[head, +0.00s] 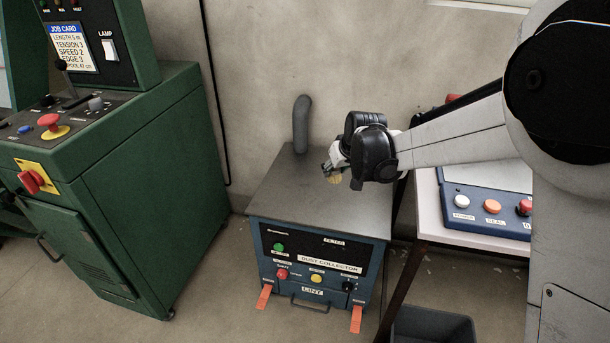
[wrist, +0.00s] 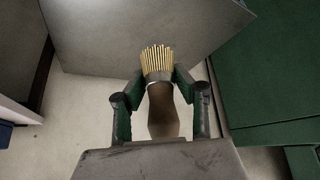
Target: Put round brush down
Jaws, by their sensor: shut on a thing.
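The round brush (wrist: 160,62) is between my gripper's fingers in the wrist view. It has pale yellow bristles, a grey metal band and a brown handle that runs back toward the wrist. My gripper (wrist: 158,82) is shut on it near the band, and the bristles point away from the wrist. In the head view my gripper (head: 330,170) is over the right part of the dust collector's grey top (head: 290,200). The yellowish bristles (head: 335,179) show just below the fingers. I cannot tell whether the brush touches the top.
A grey bent pipe (head: 301,125) rises at the back of the dust collector, left of my gripper. A green machine (head: 130,170) stands to the left. A table with a button panel (head: 490,205) is at right, above a dark bin (head: 430,325). The collector's top is otherwise clear.

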